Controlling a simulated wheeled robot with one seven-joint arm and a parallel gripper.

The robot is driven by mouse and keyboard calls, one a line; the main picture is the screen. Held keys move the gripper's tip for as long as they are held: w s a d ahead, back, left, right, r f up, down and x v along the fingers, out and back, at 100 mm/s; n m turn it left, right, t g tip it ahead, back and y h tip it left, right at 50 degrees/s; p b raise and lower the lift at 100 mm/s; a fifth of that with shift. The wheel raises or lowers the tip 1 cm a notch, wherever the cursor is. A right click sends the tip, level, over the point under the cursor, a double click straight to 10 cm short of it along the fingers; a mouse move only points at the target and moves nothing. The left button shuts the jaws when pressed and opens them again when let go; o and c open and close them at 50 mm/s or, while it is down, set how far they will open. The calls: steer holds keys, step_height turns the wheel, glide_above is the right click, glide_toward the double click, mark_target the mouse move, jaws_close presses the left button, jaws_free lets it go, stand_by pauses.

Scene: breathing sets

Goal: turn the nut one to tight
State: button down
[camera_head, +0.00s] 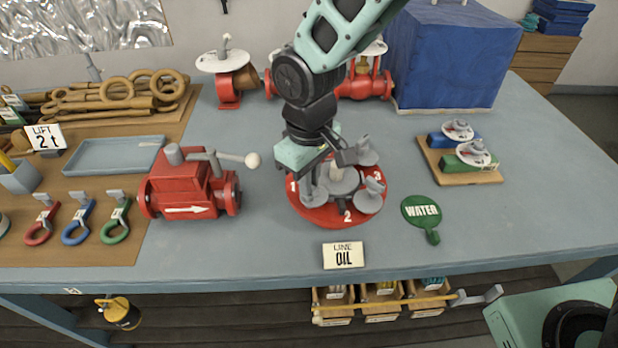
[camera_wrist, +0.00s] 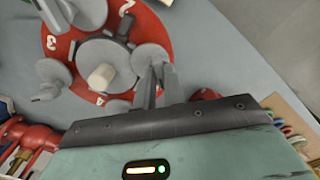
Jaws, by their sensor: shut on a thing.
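A round red flange (camera_head: 330,217) with painted numbers lies on the bench, with a grey central cover and several grey wing nuts on round washers around it. My gripper (camera_head: 308,188) reaches down at the flange's left side, beside the number 1. Its fingers are shut on the grey nut there, nut one, which they largely hide. In the wrist view the fingertips (camera_wrist: 157,82) meet at the edge of that nut's round washer (camera_wrist: 149,58). The nut by 2 (camera_head: 370,198) and the nut by 3 (camera_head: 366,152) stand free. A pale knob (camera_wrist: 101,77) rises from the cover's middle.
A red valve body (camera_head: 180,187) with a white-knobbed lever stands close on the left. A wooden board with blue and green valves (camera_head: 461,152) is farther right. Front bench surface is mostly clear.

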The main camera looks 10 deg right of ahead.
steer(key=shift+r, duration=0.1)
steer(key=c, duration=1.5)
jaws_free()
step_height(320, 180, up, 17)
steer(key=b, duration=0.3)
steer(key=shift+r, duration=0.15)
steer(key=shift+m+y, duration=0.3)
steer(key=shift+m, duration=0.3)
steer(key=s+d+f, duration=0.3)
steer(key=s+f, duration=0.1)
steer(key=s, duration=0.2)
steer(key=s+d+f+b, duration=0.1)
steer(key=s+d+f, duration=0.2)
steer(key=s+f, duration=0.2)
steer(key=s+d+f+b, duration=0.1)
steer(key=s+d+f, duration=0.3)
steer(key=s, duration=0.2)
steer(key=shift+s+f, duration=0.3)
